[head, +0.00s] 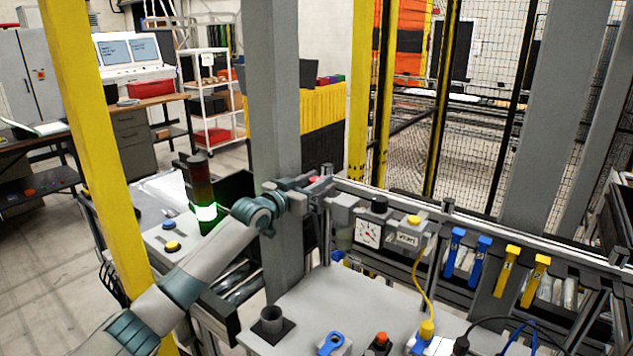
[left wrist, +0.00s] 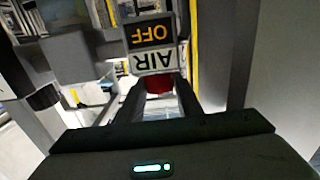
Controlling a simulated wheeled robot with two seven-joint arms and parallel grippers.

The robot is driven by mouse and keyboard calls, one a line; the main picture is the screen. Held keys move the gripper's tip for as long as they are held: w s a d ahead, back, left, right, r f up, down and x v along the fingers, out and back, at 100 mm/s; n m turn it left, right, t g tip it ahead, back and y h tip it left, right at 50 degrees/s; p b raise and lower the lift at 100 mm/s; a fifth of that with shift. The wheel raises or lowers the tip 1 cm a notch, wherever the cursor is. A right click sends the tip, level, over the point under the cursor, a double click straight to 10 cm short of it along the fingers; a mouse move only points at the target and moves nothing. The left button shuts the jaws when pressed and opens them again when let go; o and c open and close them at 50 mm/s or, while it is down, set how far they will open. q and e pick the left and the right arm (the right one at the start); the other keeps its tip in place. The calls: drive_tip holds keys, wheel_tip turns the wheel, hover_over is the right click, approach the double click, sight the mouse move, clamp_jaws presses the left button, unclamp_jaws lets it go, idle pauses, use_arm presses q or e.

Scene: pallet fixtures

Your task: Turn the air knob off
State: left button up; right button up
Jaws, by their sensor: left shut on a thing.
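The air knob (left wrist: 157,86) is a red piece between my left gripper's fingers in the left wrist view. My left gripper (left wrist: 158,98) is shut on it. A sign (left wrist: 151,46) reading AIR and OFF, upside down in this view, sits just beyond the knob. In the head view my left gripper (head: 311,184) reaches the left end of the rail, beside the grey post, and a bit of the red knob (head: 313,178) shows there. The gripper hides most of the knob, so its turn angle cannot be told. My right gripper is not in view.
A pressure gauge (head: 368,233) with a black knob (head: 379,204) above it is right of my gripper. Blue tags (head: 481,256) and yellow tags (head: 507,270) hang along the rail. A grey post (head: 272,120) stands close to my arm. A signal tower (head: 204,200) glows green.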

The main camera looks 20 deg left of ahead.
use_arm(q)
drive_tip(key=o, duration=0.8)
drive_tip(key=shift+s+a, duration=0.1)
drive_tip(key=shift+s, duration=0.05)
drive_tip(key=shift+s+a+f+b, duration=0.15)
drive_tip(key=shift+s+b, duration=0.15)
drive_tip(key=shift+s, duration=0.15)
drive_tip(key=shift+b+v, duration=3.1)
drive_tip(key=shift+v, duration=5.05)
